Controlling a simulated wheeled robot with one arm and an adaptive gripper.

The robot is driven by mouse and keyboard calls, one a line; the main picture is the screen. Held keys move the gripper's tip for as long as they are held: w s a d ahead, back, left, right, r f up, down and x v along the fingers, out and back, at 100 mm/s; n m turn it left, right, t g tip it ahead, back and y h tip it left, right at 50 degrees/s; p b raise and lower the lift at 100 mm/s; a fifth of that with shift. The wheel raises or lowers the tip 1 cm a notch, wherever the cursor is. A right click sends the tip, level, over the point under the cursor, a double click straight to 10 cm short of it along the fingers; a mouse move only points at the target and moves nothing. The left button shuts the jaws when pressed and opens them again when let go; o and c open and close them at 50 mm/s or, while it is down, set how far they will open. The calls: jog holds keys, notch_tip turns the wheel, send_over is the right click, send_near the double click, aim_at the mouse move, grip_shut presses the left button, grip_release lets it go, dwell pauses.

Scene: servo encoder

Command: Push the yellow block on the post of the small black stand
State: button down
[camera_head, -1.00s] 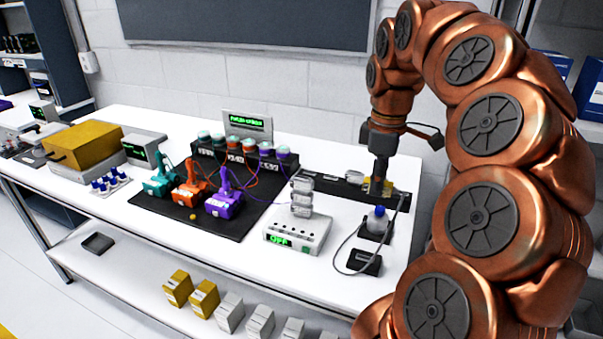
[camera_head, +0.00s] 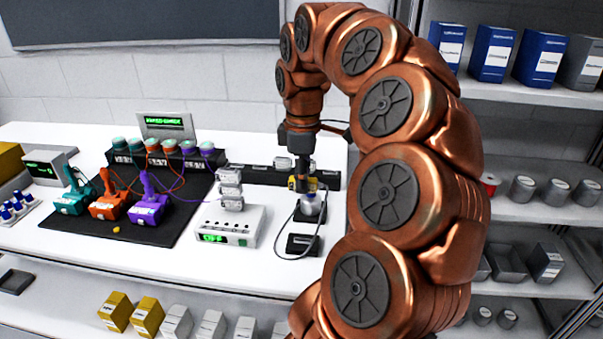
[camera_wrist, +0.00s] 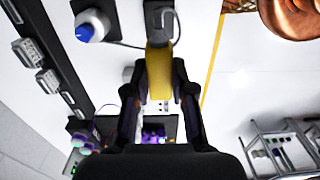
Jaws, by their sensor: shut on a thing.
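My gripper (camera_head: 302,180) is shut on the yellow block (camera_head: 300,186) and holds it above the table's right part. In the wrist view the block (camera_wrist: 158,72) is upright between the two fingertips of my gripper (camera_wrist: 159,84). A small black stand (camera_head: 318,217) with a white, blue-topped round piece (camera_head: 310,209) is just in front of and below the block in the head view. The wrist view shows the blue-topped piece (camera_wrist: 90,27) at upper left, apart from the block. My gripper partly hides the area behind; I cannot make out a bare post.
A black cabled box (camera_head: 301,245) lies in front of the stand. A white box with a green display (camera_head: 229,224) and stacked grey modules (camera_head: 230,190) stand left. A black rail (camera_head: 260,176) runs behind. Teal, orange and purple devices (camera_head: 148,206) sit on a black mat.

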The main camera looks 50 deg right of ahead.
jog(key=b, duration=0.8)
send_over(303, 240)
jog(key=shift+f, duration=6.75)
jog(key=shift+f+b, duration=0.6)
jog(key=shift+f, duration=0.2)
jog(key=c, duration=0.9)
grip_release()
jog(key=shift+r, duration=0.2)
jog(key=shift+r, duration=5.85)
jog(key=shift+a, duration=0.1)
